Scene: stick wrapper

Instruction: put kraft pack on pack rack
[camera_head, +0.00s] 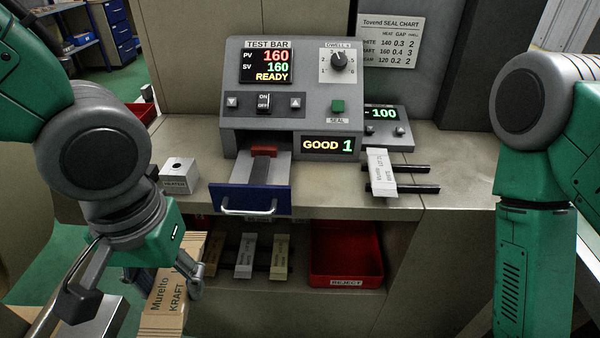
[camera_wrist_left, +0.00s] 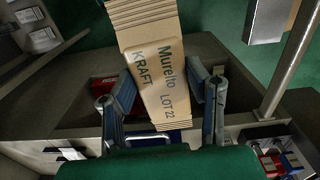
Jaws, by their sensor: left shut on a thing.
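The kraft pack (camera_head: 165,298), a tan packet printed "Murello KRAFT", is in my left gripper (camera_head: 172,275), below counter height at the lower left. In the left wrist view the pack (camera_wrist_left: 158,75) stands lengthwise between the two fingers (camera_wrist_left: 162,92), its crimped ends sticking out. "LOT 22" is printed on it. Two rail racks show: one on the lower shelf (camera_head: 262,268) with several small packs, and one on the counter (camera_head: 412,188) bearing a white pack (camera_head: 381,172). No label tells which is the pack rack. My right arm shows; its gripper is out of view.
The sealing machine (camera_head: 300,85) stands on the counter with its blue-fronted drawer (camera_head: 250,200) pulled out. A red reject bin (camera_head: 346,256) is on the lower shelf. The counter's right part (camera_head: 460,180) is clear.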

